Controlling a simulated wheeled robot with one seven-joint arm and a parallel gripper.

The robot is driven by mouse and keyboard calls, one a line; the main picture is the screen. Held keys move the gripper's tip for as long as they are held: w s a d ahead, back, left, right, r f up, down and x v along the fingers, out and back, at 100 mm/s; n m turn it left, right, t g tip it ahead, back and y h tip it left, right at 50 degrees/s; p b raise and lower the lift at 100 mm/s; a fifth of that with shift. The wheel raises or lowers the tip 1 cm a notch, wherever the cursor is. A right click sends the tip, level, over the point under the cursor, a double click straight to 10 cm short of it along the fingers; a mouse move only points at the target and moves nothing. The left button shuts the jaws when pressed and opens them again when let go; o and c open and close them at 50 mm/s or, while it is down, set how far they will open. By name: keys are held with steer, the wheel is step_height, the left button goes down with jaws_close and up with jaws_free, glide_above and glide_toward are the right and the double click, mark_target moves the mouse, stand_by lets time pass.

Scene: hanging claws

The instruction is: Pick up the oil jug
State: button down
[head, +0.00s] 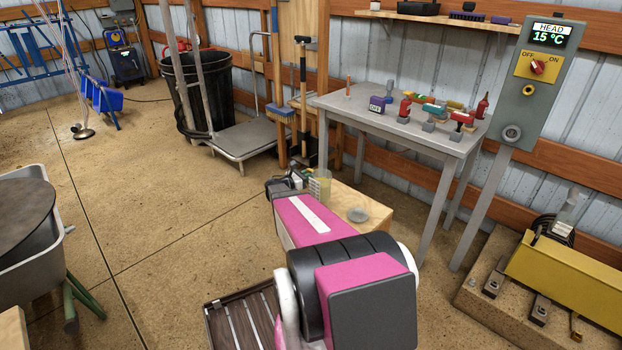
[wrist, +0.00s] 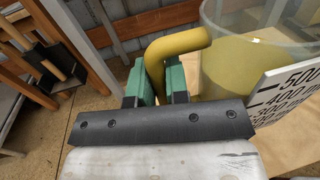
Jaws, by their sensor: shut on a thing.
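The oil jug (wrist: 250,62) is a clear measuring jug with yellow oil, a yellow handle (wrist: 180,42) and a white scale with black marks. In the head view the jug (head: 320,187) shows small, just beyond my pink arm, at the left end of a low wooden block. My gripper (wrist: 161,82) has green pads on both sides of the handle and is shut on it. The jug body is right of the fingers in the wrist view. The head view shows the gripper (head: 292,180) partly hidden by my arm. I cannot tell whether the jug's base touches the block.
The low wooden block (head: 372,208) carries a small grey round dish (head: 357,215). A grey metal table (head: 390,122) with several tools and clamps stands behind. A cart (head: 240,140) and black bin (head: 205,95) are at the back left. The floor left of my arm is open.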

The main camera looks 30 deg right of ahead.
steer(key=s+a+r, duration=0.3)
steer(key=a+r, duration=0.2)
steer(key=a, duration=0.3)
steer(key=shift+s+a+r, duration=0.3)
steer(key=shift+a+r, duration=0.1)
stand_by(0.9)
